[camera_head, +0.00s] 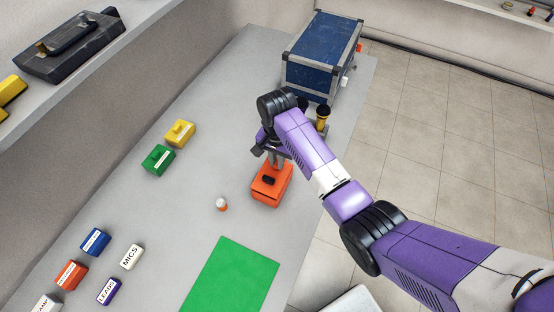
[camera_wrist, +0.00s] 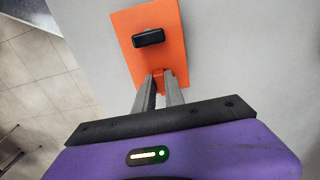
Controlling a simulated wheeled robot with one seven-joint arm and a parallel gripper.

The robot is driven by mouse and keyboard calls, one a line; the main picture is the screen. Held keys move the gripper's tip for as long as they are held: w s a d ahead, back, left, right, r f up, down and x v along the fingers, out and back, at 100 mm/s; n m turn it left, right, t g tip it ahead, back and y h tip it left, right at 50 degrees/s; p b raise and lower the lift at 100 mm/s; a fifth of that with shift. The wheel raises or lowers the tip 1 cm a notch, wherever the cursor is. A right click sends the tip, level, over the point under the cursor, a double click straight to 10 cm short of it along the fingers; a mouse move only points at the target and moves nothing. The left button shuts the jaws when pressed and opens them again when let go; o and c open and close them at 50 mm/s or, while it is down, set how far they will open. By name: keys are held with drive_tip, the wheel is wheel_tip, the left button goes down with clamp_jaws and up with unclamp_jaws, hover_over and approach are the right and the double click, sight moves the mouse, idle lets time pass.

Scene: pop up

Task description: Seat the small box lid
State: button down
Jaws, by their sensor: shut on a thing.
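An orange box (camera_head: 272,197) stands on the grey table. Its flat orange top, which looks like the lid (camera_wrist: 125,45), has a black knob (camera_head: 268,180); the knob also shows in the wrist view (camera_wrist: 149,38). My gripper (camera_head: 278,164) is at the box's far edge in the head view. In the wrist view its fingers (camera_wrist: 160,76) are closed around a small orange tab at the edge of the orange top, apart from the knob. I cannot tell whether the top sits flush, as the seam is too small to see.
A blue case (camera_head: 318,62) and a black-and-yellow item (camera_head: 323,118) stand beyond my gripper. A small white-and-orange bottle (camera_head: 222,204) and a green mat (camera_head: 232,275) are nearby. Yellow (camera_head: 181,133) and green (camera_head: 158,160) boxes and several small labelled blocks are left. The table's right edge is close.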

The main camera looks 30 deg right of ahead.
drive_tip(key=shift+f+b, duration=0.45)
drive_tip(key=shift+f, duration=0.4)
idle(0.4)
drive_tip(key=c, duration=1.3)
unclamp_jaws()
drive_tip(key=shift+c, duration=0.2)
drive_tip(key=shift+r+b, duration=0.4)
drive_tip(key=shift+r, duration=3.5)
